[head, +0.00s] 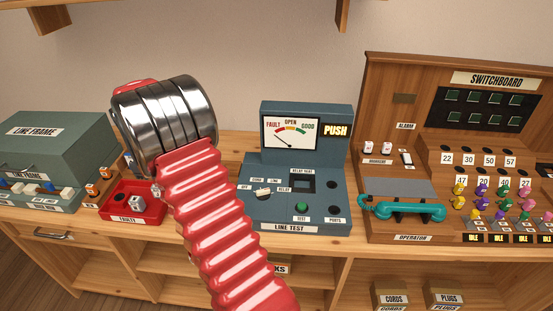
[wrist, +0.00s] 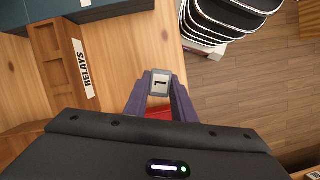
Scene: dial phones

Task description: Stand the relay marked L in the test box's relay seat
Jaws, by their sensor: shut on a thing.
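In the wrist view my gripper (wrist: 160,92) is shut on a small light-grey relay (wrist: 160,75), held between its two purple fingers. The relay's face shows a dark mark that looks like an L, turned in this view. In the head view my gripper and the held relay are hidden by my arm. The blue-grey test box (head: 330,150), labelled LINE TEST, stands in the middle of the counter in the head view. Its relay seat (head: 300,183) is a dark square opening under the RELAY SEAT label and looks empty.
A red FAULTS tray (head: 119,211) holds a small grey-white item (head: 138,204). The line frame (head: 70,145) stands left and the switchboard (head: 460,150) right, with a teal handset (head: 403,210) in front. A wooden RELAYS rack (wrist: 52,62) shows in the wrist view beside bare counter.

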